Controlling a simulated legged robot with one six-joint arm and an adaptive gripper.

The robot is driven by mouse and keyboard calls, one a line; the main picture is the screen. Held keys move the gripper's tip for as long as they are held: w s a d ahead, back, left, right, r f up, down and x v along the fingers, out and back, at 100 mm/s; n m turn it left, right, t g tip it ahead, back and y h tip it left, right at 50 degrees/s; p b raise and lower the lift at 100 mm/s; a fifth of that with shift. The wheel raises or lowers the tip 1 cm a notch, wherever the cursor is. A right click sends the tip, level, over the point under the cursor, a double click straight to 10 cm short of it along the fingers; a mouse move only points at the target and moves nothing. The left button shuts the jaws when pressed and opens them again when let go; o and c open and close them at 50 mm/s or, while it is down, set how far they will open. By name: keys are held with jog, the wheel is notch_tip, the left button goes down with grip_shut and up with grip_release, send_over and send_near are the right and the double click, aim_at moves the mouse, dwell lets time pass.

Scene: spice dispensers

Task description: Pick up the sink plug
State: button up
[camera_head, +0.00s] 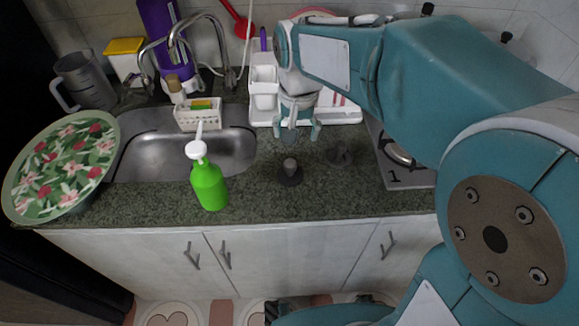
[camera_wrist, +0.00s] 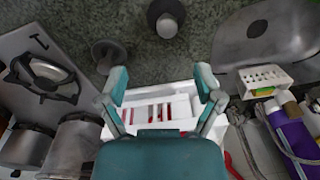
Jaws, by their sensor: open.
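A dark round disc with a grey upright knob (camera_head: 290,172), which looks like the sink plug, sits on the green-grey counter right of the sink. It also shows at the top of the wrist view (camera_wrist: 166,18). A second dark disc-shaped piece (camera_head: 340,153) lies to its right, closer to the stove, and is in the wrist view too (camera_wrist: 108,52); I cannot tell exactly what it is. My gripper (camera_head: 297,130) is open and empty, fingers pointing down, above the counter and behind the knobbed disc. Both fingers show in the wrist view (camera_wrist: 161,82), apart from both discs.
The steel sink (camera_head: 140,165) is at left, with a green soap bottle (camera_head: 209,187) at its front right edge. A white rack (camera_head: 345,114) stands behind my gripper. The stove (camera_head: 405,176) is at right.

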aim_at(290, 162)
jog(key=shift+w+a+f+g, duration=0.3)
jog(key=shift+w+a+f, duration=0.6)
jog(key=shift+a, duration=0.2)
notch_tip(290, 162, down, 5)
jog(key=shift+s+d+f, duration=0.1)
jog(key=shift+d+f, duration=0.05)
jog(key=shift+f, duration=0.05)
jog(key=f, duration=0.5)
jog(key=shift+d+f, duration=0.1)
jog(key=shift+d, duration=0.25)
grip_shut()
